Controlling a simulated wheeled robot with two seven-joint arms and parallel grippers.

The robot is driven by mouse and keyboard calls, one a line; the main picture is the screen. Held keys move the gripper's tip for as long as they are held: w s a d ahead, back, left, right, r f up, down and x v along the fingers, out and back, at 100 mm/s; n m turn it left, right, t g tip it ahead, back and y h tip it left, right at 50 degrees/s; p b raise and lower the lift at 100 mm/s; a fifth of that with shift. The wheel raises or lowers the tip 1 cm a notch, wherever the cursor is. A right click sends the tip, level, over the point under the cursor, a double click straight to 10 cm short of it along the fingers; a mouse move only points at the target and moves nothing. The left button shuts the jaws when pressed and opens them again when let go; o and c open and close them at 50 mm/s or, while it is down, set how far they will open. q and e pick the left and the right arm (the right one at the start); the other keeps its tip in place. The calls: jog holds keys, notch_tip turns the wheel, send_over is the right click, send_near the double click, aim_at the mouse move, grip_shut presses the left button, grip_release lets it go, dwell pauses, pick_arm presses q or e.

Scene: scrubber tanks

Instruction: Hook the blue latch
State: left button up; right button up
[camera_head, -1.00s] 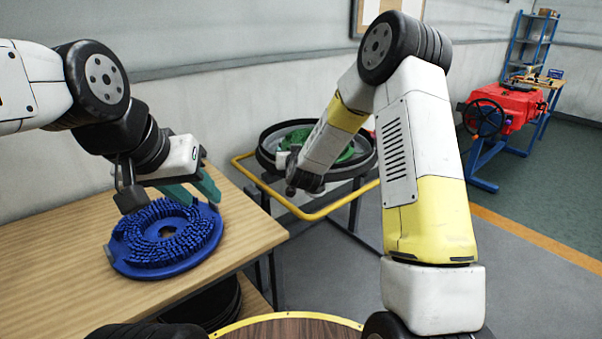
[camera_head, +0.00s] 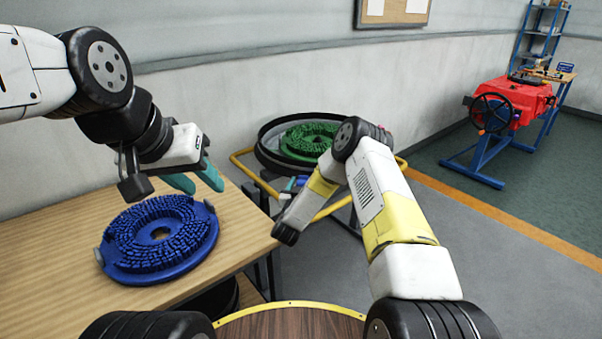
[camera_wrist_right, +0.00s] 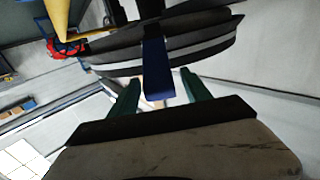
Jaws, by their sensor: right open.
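The blue latch (camera_wrist_right: 157,70) hangs from the dark round tub rim (camera_wrist_right: 195,40) in the right wrist view. It lies in the gap between the green fingers of my right gripper (camera_wrist_right: 159,78), which is open. I cannot tell whether either finger touches it. In the head view a small blue piece, likely the latch (camera_head: 302,181), shows in front of the tub (camera_head: 268,150), beside the partly hidden right gripper (camera_head: 290,185). My left gripper (camera_head: 198,182) is open and empty above the wooden table.
A blue ring brush (camera_head: 160,268) lies on the wooden table (camera_head: 245,228) at left. A green brush (camera_head: 312,137) sits in the tub, on a yellow-framed stand (camera_head: 330,210). A red machine (camera_head: 515,100) on blue legs stands at the far right. Grey floor is free between.

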jog(key=shift+x, duration=1.4)
grip_shut()
dwell(0.4)
